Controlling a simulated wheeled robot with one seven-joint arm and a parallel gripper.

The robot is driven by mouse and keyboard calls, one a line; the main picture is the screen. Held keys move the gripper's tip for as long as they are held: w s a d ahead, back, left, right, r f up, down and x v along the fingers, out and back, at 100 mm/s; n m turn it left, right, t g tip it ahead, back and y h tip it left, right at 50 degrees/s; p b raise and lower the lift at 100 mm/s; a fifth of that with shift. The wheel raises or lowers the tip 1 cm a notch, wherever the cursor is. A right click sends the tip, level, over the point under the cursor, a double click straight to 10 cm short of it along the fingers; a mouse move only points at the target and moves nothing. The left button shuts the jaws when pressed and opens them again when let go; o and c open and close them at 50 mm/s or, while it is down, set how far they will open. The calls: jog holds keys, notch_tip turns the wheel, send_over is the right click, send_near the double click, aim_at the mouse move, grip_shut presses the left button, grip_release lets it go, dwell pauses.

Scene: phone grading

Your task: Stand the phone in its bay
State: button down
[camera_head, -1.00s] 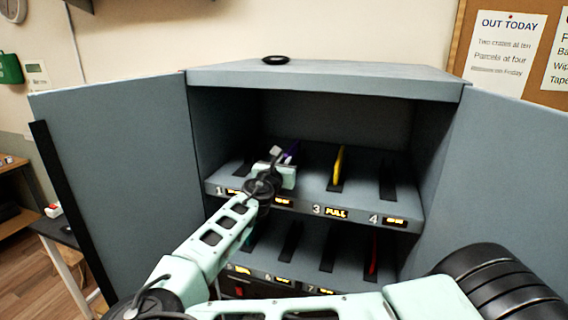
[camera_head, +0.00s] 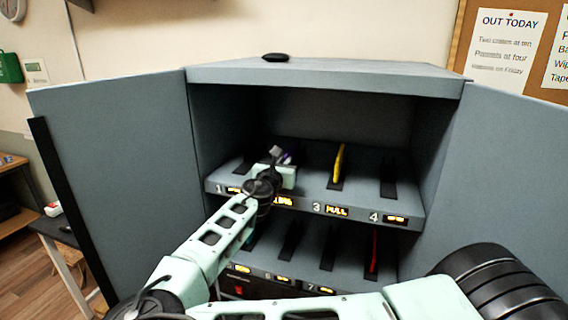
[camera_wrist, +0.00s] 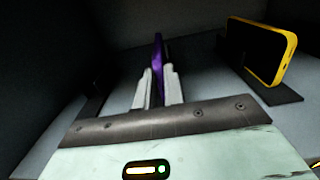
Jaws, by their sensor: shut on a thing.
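A purple phone (camera_wrist: 158,52) stands on edge between the pale fingers of my gripper (camera_wrist: 158,78) in the wrist view. My gripper is shut on it. In the head view my gripper (camera_head: 279,156) is inside the cabinet at the upper shelf, between labels 1 and 3. Only a sliver of the purple phone (camera_head: 287,158) shows there. My wrist hides most of that bay and part of its lit display (camera_head: 284,201). I cannot tell whether the phone's lower edge touches the slot.
A yellow phone (camera_head: 338,162) stands in bay 3, right of my gripper; its display (camera_head: 337,211) reads FULL. Bay 4 (camera_head: 388,180) is empty. A red phone (camera_head: 374,252) stands on the lower shelf.

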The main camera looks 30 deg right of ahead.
jog(key=c, duration=1.4)
grip_release()
jog(key=shift+s+a+f, duration=0.1)
jog(key=shift+s+a, duration=0.1)
jog(key=shift+a, duration=0.1)
jog(key=b+v, duration=0.7)
jog(key=v, duration=0.9)
jog(key=shift+s+a, duration=0.25)
jog(key=shift+s, duration=0.05)
